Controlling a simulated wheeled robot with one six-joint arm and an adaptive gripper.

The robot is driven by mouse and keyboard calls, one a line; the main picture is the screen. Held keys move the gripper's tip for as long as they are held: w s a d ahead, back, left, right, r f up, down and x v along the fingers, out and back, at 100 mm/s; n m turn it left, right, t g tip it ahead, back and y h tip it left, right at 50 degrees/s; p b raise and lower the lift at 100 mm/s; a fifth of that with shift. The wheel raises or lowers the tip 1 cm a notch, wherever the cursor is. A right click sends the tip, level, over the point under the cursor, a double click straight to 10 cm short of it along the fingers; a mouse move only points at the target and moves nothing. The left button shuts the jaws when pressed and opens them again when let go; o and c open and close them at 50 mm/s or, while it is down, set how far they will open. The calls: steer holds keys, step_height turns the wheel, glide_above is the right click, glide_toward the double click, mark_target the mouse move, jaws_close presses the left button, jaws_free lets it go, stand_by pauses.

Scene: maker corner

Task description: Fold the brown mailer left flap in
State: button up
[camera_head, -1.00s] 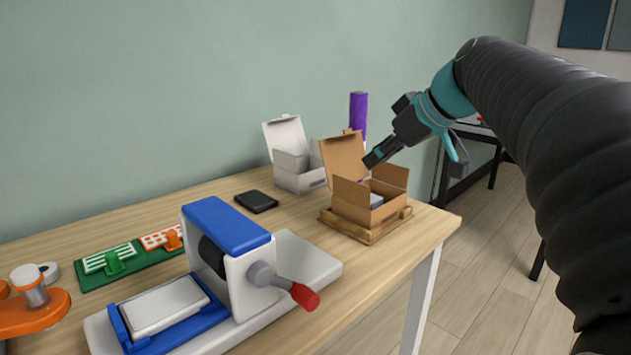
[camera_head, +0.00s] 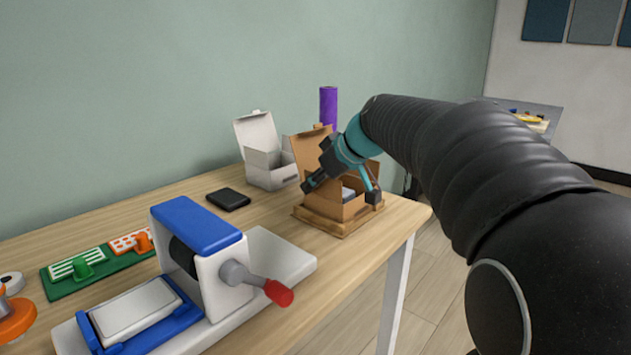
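The brown mailer (camera_head: 326,209) stands on a wooden tray (camera_head: 335,229) near the table's right end. Its tall lid (camera_head: 310,148) is up at the back, and a side flap (camera_head: 370,171) shows raised on the right. A grey item (camera_head: 347,193) lies inside. My gripper (camera_head: 340,192) is at the box with its fingers spread wide.
An open white box (camera_head: 268,170) and a purple roll (camera_head: 328,106) stand behind the mailer. A black wallet-like item (camera_head: 228,199) lies left of it. A blue-and-white press with a red-tipped handle (camera_head: 279,292) fills the front. Bare tabletop (camera_head: 270,225) lies between.

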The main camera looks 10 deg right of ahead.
mark_target(324, 182)
jaws_close()
steer(key=shift+w+d, duration=0.1)
steer(key=shift+d, duration=0.05)
steer(key=m+g+y, duration=0.1)
steer(key=d+m+g+y+p, duration=0.1)
steer(key=y, duration=0.1)
steer(key=shift+w, duration=0.35)
steer(key=shift+w+d+f+m+g+y, duration=0.15)
steer(key=shift+m+g+y, duration=0.2)
steer(key=shift+y, duration=0.2)
steer(key=shift+w+d+f+m+g+y, duration=0.15)
steer(key=shift+m+g+y, duration=0.15)
steer(key=shift+y, duration=0.25)
steer(key=shift+d+f+m+g+y, duration=0.1)
steer(key=shift+f+m+g+y, duration=0.1)
steer(key=shift+m+y, duration=0.25)
steer(key=shift+d+f+m+g+y, duration=0.15)
steer(key=shift+m+y, duration=0.15)
steer(key=shift+y, duration=0.25)
steer(key=shift+r, duration=0.1)
